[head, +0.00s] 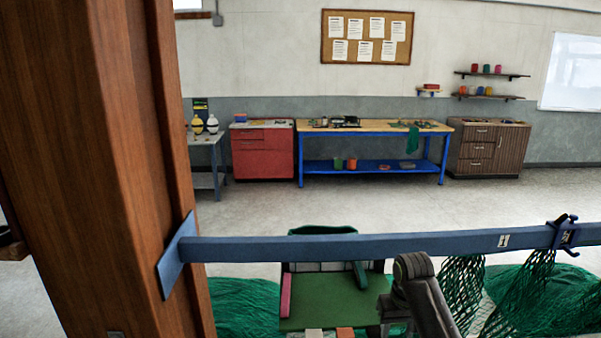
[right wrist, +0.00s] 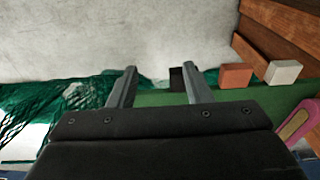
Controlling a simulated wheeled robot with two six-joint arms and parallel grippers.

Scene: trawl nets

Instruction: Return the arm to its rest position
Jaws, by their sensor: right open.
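My right gripper (right wrist: 160,82) is open in the right wrist view, with its two grey fingers apart and nothing between them. Beyond the fingertips are pale floor, a green surface and a small dark block (right wrist: 178,78). In the head view, part of my dark right arm rises at the bottom, in front of the blue bar (head: 350,246); its gripper is hidden there. My left gripper does not show in either view.
A wooden post (head: 100,150) fills the left side. Green netting (head: 462,290) hangs at the right. A green board (head: 325,297) lies below the bar. In the right wrist view, orange (right wrist: 236,75) and white (right wrist: 283,72) blocks sit right of the fingers. A blue workbench (head: 372,128) stands far back.

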